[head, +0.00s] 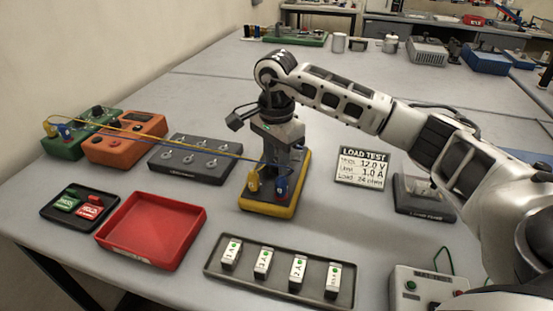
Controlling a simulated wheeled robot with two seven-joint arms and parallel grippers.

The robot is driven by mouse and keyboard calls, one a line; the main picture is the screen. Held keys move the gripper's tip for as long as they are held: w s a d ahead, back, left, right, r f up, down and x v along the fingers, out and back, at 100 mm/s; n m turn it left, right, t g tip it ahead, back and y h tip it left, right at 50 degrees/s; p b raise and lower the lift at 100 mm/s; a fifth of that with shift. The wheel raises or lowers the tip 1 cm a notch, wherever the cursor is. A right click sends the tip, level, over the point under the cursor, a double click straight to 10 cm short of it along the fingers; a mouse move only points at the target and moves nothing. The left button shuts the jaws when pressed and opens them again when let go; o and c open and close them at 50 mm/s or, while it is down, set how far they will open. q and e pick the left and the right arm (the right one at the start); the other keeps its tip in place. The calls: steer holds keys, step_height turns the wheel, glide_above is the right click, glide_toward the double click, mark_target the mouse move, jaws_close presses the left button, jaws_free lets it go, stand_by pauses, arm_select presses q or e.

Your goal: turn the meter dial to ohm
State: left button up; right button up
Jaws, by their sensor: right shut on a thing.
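The yellow-edged meter (268,209) lies on the table in the middle of the head view. A yellow plug (253,181) and a blue plug (281,187) stand in its near end. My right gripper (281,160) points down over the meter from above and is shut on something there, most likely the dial. The gripper and its wrist hide the dial and most of the meter's face, so the dial's setting cannot be read. My left gripper is not in view.
Yellow and blue leads run left from the meter to a green box (85,143), passing an orange box (127,139) and a grey switch box (176,166). A red tray (150,258) and a fuse tray (213,272) lie in front. A load test card (362,168) stands right.

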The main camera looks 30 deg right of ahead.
mark_target(276, 163)
steer(key=m, duration=1.3)
steer(key=shift+w+b, duration=0.15)
steer(key=shift+b, duration=0.15)
stand_by(0.4)
steer(key=o, duration=1)
steer(key=shift+c, duration=0.2)
steer(key=shift+r, duration=0.1)
step_height(276, 163, up, 16)
steer(key=shift+p, duration=0.45)
